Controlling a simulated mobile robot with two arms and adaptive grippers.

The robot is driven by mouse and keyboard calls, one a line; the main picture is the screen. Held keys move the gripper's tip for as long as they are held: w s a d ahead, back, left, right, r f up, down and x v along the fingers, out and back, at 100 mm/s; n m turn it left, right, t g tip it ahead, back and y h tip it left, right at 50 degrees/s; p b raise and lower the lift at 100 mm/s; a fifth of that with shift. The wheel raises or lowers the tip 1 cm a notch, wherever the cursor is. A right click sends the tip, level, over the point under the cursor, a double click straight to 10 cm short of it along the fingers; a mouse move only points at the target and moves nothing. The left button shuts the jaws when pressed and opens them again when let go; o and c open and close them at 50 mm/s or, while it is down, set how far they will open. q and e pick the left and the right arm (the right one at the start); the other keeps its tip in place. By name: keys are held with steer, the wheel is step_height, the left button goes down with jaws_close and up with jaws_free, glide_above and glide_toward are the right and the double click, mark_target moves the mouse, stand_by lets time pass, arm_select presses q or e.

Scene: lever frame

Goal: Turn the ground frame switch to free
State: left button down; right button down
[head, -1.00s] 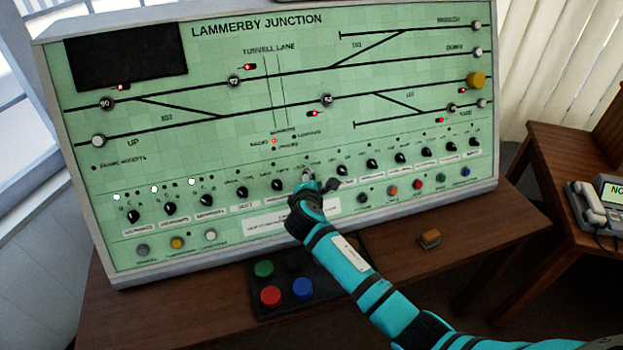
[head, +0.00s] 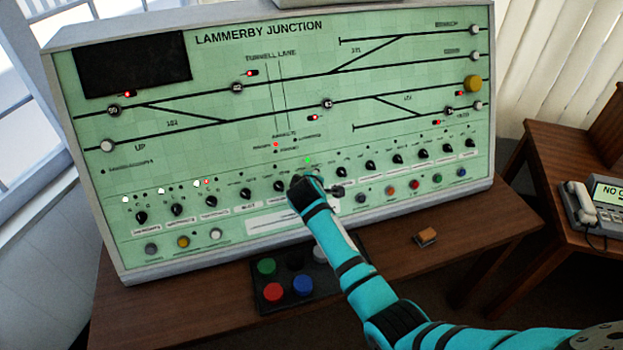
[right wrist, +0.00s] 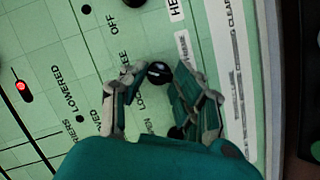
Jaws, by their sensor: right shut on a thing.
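The ground frame switch is a small black knob (right wrist: 158,72) on the green panel, beside printed words that read partly as "EE" and "LOC". My right gripper (right wrist: 160,80) is shut on it, with one finger on each side. In the head view, my right gripper (head: 307,184) covers this knob in the lower row of the panel. A green lamp (head: 308,160) glows just above the gripper. The knob's pointer direction is too small to tell. My left gripper is not in view.
More black knobs flank the gripper, such as one on the left (head: 279,186) and one on the right (head: 342,173). A pad of coloured buttons (head: 262,298) lies on the desk below my arm. A small brown box (head: 426,237) and a telephone (head: 590,205) are right.

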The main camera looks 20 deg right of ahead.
steer(key=shift+f+m, duration=0.1)
steer(key=shift+m, duration=0.2)
stand_by(0.4)
steer(key=c, duration=1)
jaws_free()
steer(key=shift+s, duration=0.15)
steer(key=v, duration=1.2)
steer(key=shift+d, duration=0.1)
